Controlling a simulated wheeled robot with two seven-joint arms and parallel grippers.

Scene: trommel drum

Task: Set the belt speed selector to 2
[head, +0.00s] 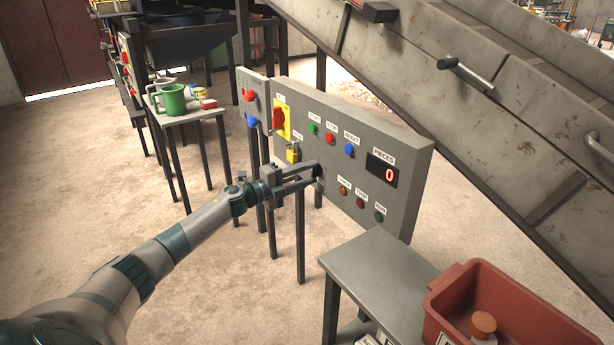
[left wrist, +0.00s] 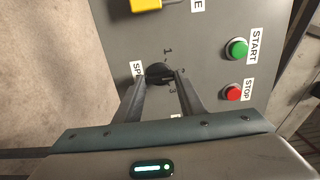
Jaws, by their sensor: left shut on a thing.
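The grey control panel (head: 405,205) stands in front of my left arm in the head view. The belt speed selector is a black knob (left wrist: 159,72) on it, with 1 and 3 readable beside it in the left wrist view. The 2 is hidden or too small to read. My left gripper (head: 315,172) is shut on the knob, one finger on each side; its fingers also show in the left wrist view (left wrist: 160,85). I cannot tell which number the knob points to. The speed label (left wrist: 137,72) is partly covered by a finger. My right gripper is not in view.
A green START button (left wrist: 237,48) and a red STOP button (left wrist: 232,92) sit near the knob. A yellow padlock (head: 292,153) and a red-and-yellow switch (head: 280,119) are upper left. A grey table (head: 375,275) and red bin (head: 520,318) stand at lower right.

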